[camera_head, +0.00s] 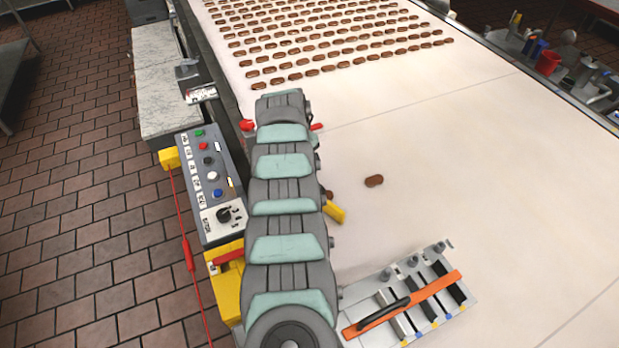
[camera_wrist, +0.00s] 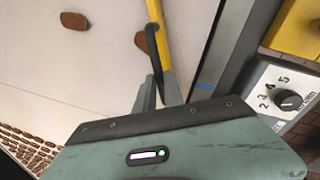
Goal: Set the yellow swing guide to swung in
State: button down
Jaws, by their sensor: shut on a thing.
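The yellow swing guide (camera_wrist: 166,50) runs down from the top of the wrist view, with a black grip (camera_wrist: 152,40) along it. My gripper (camera_wrist: 158,84) is shut on the guide, its grey fingers on either side near its lower visible end. In the head view, only a short end of the guide (camera_head: 335,213) shows, sticking out over the belt to the right of my arm. My arm hides the rest of it and the gripper there.
One brown biscuit (camera_wrist: 141,41) lies close beside the guide; another (camera_head: 373,181) lies farther out on the white belt. Rows of biscuits (camera_head: 330,35) fill the far belt. A control box (camera_head: 205,175) stands left. A tool rack with an orange bar (camera_head: 405,303) is at the front right.

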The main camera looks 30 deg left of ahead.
jog(key=c, duration=1.5)
grip_release()
jog(key=shift+w, duration=0.15)
jog(key=shift+o, duration=0.2)
jog(key=shift+r, duration=0.65)
notch_tip(320, 180, up, 9)
jog(key=s, duration=0.2)
jog(key=shift+a+r, duration=0.15)
jog(key=shift+a, duration=0.05)
